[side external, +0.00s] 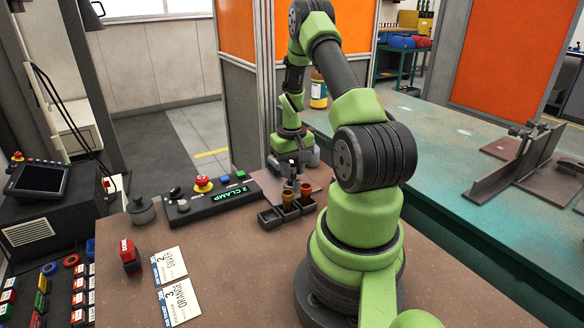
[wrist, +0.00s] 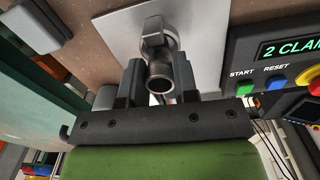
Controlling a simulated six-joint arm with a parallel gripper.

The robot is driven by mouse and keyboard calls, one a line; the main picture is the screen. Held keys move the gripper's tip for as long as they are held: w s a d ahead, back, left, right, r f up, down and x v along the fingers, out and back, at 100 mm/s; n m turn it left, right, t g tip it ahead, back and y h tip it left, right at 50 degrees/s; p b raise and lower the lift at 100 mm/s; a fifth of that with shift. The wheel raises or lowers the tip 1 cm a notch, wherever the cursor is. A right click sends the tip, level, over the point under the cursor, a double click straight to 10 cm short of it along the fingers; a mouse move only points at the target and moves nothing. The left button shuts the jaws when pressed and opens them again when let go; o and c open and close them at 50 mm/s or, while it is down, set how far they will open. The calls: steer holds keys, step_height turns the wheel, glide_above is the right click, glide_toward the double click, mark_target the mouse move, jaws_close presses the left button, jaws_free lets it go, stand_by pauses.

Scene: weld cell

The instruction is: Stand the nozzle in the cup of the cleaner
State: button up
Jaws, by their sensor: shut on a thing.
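My gripper (wrist: 158,78) is shut on a grey metal nozzle (wrist: 160,86), a short tube whose round open end faces the wrist camera. In the side external view my gripper (side external: 291,182) points down over a pale plate, just behind a small dark rack. Beyond the nozzle in the wrist view is a grey metal fitting (wrist: 155,40) with a blocky top, on the pale plate (wrist: 118,30). It may be the cleaner; its cup cannot be made out. Whether the nozzle touches it cannot be told. The nozzle's far end is hidden.
The dark rack (side external: 270,218) holds two copper-coloured pieces (side external: 288,199). A control box (side external: 215,199) reads "2 CLAMP". A grey lidded pot (side external: 141,211), a red block (side external: 129,257) and cards (side external: 178,300) lie left. The brown table's front is clear.

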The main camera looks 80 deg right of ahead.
steer(key=shift+f, duration=0.1)
steer(key=o, duration=0.9)
